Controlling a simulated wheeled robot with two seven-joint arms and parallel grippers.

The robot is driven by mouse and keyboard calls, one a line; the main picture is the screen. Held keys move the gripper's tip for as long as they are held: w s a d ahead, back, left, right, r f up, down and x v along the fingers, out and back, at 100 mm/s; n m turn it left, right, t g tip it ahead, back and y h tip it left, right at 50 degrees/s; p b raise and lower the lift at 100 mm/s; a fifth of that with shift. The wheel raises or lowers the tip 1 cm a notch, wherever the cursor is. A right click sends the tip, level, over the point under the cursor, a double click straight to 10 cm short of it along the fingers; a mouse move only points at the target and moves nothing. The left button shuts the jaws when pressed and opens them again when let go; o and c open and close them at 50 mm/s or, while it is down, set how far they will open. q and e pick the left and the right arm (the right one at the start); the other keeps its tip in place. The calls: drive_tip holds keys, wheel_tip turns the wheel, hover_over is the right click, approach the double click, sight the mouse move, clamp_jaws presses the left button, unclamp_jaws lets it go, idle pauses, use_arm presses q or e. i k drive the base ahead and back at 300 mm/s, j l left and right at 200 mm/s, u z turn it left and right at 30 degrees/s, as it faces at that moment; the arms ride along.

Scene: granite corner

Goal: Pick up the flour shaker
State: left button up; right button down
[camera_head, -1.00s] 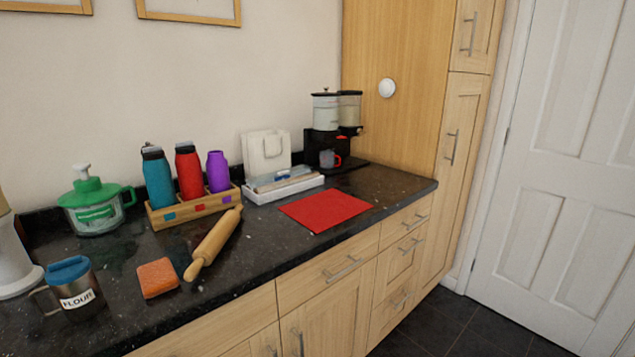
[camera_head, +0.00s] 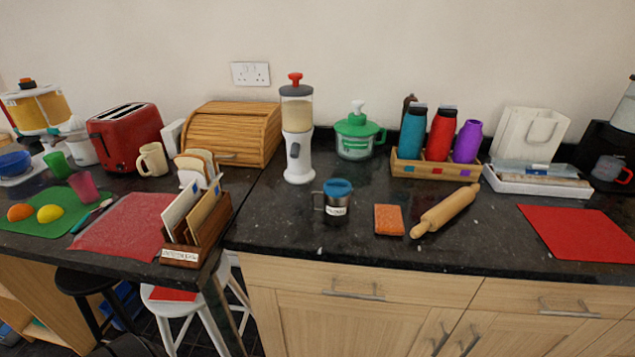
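The flour shaker (camera_head: 337,203) stands upright on the black granite counter (camera_head: 290,232), near its front edge. It is a dark metal cup with a blue lid, a white label and a handle on its left side. The label is too small to read clearly now. An orange sponge-like block (camera_head: 389,219) lies to its right. Neither of my grippers is in view, and nothing touches the shaker.
A white dispenser (camera_head: 297,135) stands behind the shaker to the left. A green-lidded container (camera_head: 358,137) is behind it. A rolling pin (camera_head: 446,210) lies to the right. A wooden letter holder (camera_head: 202,232) stands on the left counter. Counter space in front of the shaker is clear.

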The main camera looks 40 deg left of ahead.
sight(336, 212)
drive_tip(key=j+u, duration=0.1)
drive_tip(key=u, duration=0.8)
